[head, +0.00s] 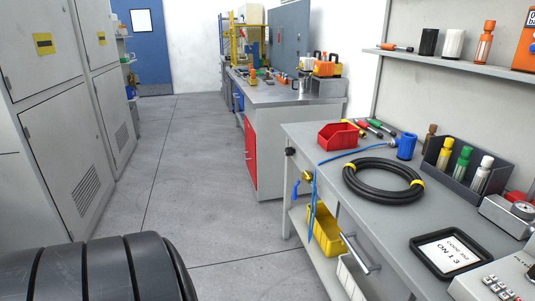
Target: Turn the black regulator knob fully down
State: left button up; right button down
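A small dark knob-like part (290,151) sits on the near left corner of the right-hand workbench, just under its top. It may be the black regulator knob, but it is too small to tell for sure or to read its setting. A brass fitting (307,176) hangs just below it, beside a blue hose (314,205) that drops over the bench edge. Neither of my grippers shows in the head view.
The grey workbench (330,140) holds a red bin (338,136), a coiled black hose (351,185), a bottle holder (437,169) and a framed sign (418,255). A yellow bin (325,226) is below. Grey cabinets (62,138) line the left. The aisle floor (185,160) is clear.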

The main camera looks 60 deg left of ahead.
aim_at(290, 152)
jog(key=u, duration=1.7)
jog(key=i+j+z, duration=0.15)
jog(key=z, duration=0.3)
jog(key=i+j+z, duration=0.25)
jog(key=z, duration=0.15)
jog(key=i+j+z, duration=0.2)
jog(key=j+z, duration=0.25)
jog(key=l, duration=0.15)
